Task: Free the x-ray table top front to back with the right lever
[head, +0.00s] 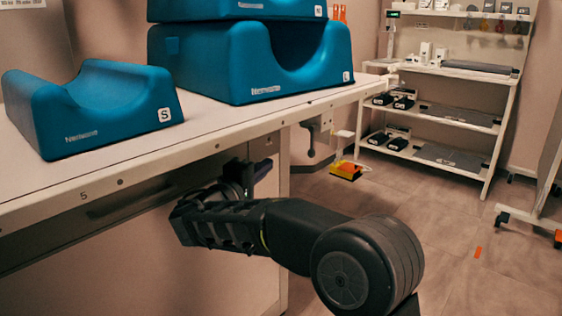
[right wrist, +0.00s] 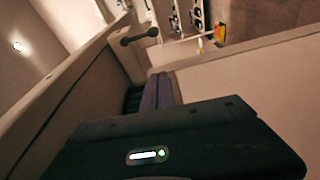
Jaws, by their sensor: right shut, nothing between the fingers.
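The x-ray table top (head: 225,122) runs from the left to the middle of the head view, a pale slab with a light edge rail. A dark lever (head: 311,146) with a rounded end hangs from a bracket under the rail, toward the far end. In the right wrist view the lever (right wrist: 139,36) shows beyond the fingertips, with a gap between. My right gripper (head: 258,171) is under the rail, left of the lever in the head view, shut and empty. Its purplish fingers (right wrist: 161,92) lie together in the wrist view. My left gripper is not in view.
Blue positioning cushions (head: 95,108) stand on the table top. A drawer-like front (head: 125,200) is below the rail. A yellow-orange pedal (head: 345,171) sits on the floor. White shelves (head: 440,110) stand at the back right. The floor between them is mostly clear.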

